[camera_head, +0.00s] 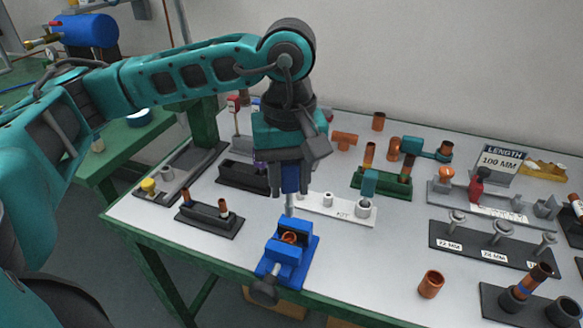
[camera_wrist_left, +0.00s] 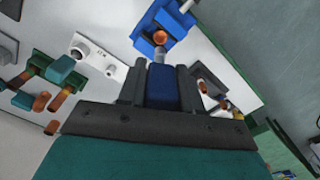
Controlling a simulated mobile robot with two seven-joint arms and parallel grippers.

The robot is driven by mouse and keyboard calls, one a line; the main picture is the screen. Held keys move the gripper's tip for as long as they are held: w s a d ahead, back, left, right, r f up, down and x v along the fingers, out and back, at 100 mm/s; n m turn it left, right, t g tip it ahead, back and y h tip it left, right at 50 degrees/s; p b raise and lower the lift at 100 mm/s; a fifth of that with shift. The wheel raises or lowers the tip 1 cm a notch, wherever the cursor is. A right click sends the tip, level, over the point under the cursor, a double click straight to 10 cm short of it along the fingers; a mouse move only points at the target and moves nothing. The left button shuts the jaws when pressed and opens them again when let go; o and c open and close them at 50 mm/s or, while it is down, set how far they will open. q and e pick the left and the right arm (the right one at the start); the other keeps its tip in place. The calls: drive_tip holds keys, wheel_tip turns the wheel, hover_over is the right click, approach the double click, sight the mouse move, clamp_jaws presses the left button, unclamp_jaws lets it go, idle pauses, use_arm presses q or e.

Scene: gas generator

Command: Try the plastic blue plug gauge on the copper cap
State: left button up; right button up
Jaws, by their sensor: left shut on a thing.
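My left gripper (camera_head: 290,178) is shut on the blue handle of the plug gauge (camera_head: 289,180), which points down with its pale grey tip below the fingers. The gauge also shows between the fingers in the left wrist view (camera_wrist_left: 162,86). The copper cap (camera_head: 289,238) sits between the jaws of a blue vise (camera_head: 298,250) at the table's front edge; the cap also shows in the left wrist view (camera_wrist_left: 160,37). The gauge tip is close above the cap, and I cannot tell whether they touch. My right gripper is out of view.
A white holder (camera_head: 345,209) stands right behind the vise. A black block (camera_head: 209,219) with copper-tipped pieces is left of it. A loose copper fitting (camera_head: 431,284) and a black rack (camera_head: 480,247) of grey gauges stand to the right. Bare table lies between vise and fitting.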

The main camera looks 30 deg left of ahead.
sight(289, 204)
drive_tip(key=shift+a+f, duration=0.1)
use_arm(q)
drive_tip(key=shift+f+b, duration=0.5)
drive_tip(key=shift+b, duration=0.25)
wheel_tip(289, 204, down, 3)
drive_tip(key=b, duration=0.2)
drive_tip(key=shift+r+b, duration=0.2)
drive_tip(key=shift+b, duration=0.15)
drive_tip(key=shift+f+b, duration=0.5)
drive_tip(key=shift+f, duration=0.25)
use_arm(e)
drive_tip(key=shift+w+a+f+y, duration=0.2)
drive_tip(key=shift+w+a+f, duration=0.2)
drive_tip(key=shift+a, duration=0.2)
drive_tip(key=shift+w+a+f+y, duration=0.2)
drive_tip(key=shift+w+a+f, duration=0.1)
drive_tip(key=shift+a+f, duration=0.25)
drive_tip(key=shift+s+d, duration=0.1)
use_arm(q)
drive_tip(key=shift+b, duration=0.3)
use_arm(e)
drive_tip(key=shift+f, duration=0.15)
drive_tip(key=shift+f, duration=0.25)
use_arm(q)
drive_tip(key=shift+b, duration=0.35)
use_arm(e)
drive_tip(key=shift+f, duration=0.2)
